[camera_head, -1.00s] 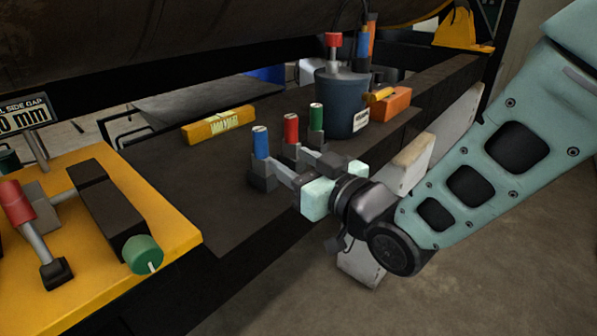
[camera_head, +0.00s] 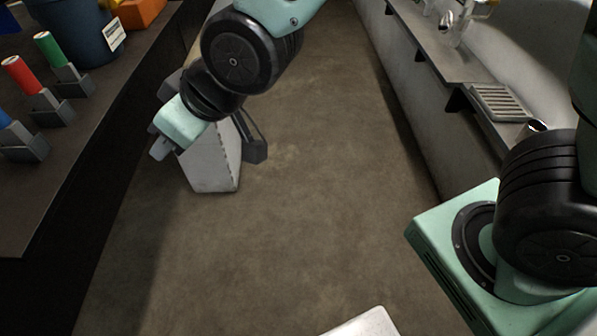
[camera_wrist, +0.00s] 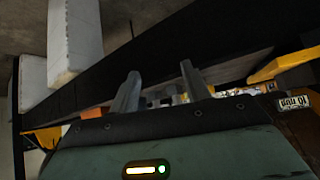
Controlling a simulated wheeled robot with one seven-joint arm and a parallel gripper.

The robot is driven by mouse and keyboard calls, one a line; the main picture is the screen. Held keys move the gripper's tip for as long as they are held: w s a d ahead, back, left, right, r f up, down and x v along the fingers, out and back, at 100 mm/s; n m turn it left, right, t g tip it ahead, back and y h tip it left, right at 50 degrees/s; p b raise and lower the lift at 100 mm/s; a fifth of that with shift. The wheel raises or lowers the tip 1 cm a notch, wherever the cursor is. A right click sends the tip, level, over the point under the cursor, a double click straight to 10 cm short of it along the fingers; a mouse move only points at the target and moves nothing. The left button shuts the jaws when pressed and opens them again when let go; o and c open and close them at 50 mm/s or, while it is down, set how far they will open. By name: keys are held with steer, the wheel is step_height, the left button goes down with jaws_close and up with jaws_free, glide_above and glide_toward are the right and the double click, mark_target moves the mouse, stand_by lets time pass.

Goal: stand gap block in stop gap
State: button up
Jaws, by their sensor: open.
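Three small grey blocks with coloured upright handles stand in a row on the dark bench at the left of the head view: the blue-handled block (camera_head: 22,142), the red-handled block (camera_head: 48,106) and the green-handled block (camera_head: 70,80). The frames do not show which one is the gap block. My gripper (camera_wrist: 160,70) is open, with nothing between its two fingers in the wrist view. In the head view it hangs right of the bench edge, apart from the blocks. The stop gap cannot be made out; part of a yellow plate (camera_wrist: 285,62) shows in the wrist view.
A dark blue bucket (camera_head: 80,30) and an orange box (camera_head: 138,12) stand behind the blocks. A white block (camera_head: 212,165) is below my gripper. A wall shelf (camera_head: 430,45) runs along the right. A sign (camera_wrist: 293,102) shows upside down.

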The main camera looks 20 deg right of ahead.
steer(key=s+d+f+m+g+h, duration=0.1)
steer(key=s+d+g+h, duration=0.4)
steer(key=s+d, duration=0.9)
steer(key=shift+s+d+f+g+h, duration=0.2)
steer(key=shift+s+d+g+h, duration=0.15)
steer(key=shift+d, duration=0.45)
